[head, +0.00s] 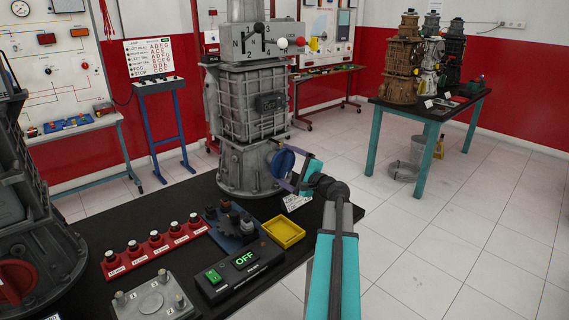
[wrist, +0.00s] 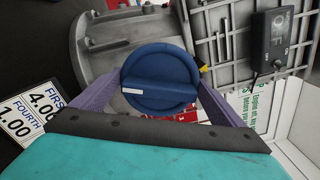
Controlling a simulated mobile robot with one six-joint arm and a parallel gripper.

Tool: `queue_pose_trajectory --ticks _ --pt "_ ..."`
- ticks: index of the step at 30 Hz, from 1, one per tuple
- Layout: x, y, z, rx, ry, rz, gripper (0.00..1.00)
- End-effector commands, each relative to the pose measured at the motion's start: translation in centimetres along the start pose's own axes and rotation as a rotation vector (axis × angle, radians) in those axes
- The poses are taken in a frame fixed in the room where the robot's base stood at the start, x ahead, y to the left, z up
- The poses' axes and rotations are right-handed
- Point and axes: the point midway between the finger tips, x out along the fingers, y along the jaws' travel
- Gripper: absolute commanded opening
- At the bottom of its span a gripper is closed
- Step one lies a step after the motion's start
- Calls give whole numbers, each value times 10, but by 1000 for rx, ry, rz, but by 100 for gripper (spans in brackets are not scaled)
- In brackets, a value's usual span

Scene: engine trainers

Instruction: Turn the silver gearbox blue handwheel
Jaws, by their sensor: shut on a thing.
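The silver gearbox (head: 250,105) stands upright on the black bench top. Its blue handwheel (head: 282,163) is low on its right side; in the wrist view the handwheel (wrist: 160,72) is a round disc with a raised bar across it. A white mark lies at the bar's left end, and a yellow pointer (wrist: 204,68) sits beside the rim on the right. My gripper (head: 291,173) is at the handwheel. In the wrist view the purple fingers of my gripper (wrist: 160,88) are on the left and right of the disc, shut on it. The fingertip contacts are partly hidden.
On the bench are a red button strip (head: 155,246), a yellow tray (head: 283,231), a box reading OFF (head: 240,268) and a grey plate (head: 155,300). Another gearbox (head: 30,220) stands at the left. A teal-legged table (head: 428,112) is at the right, with open floor before it.

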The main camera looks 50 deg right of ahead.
Motion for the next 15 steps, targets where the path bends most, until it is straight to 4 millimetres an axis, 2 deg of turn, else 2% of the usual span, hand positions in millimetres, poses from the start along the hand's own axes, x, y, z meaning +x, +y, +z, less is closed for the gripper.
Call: queue_pose_trajectory --ticks 15 --pt "0 -1 -1 60 2 -1 71"
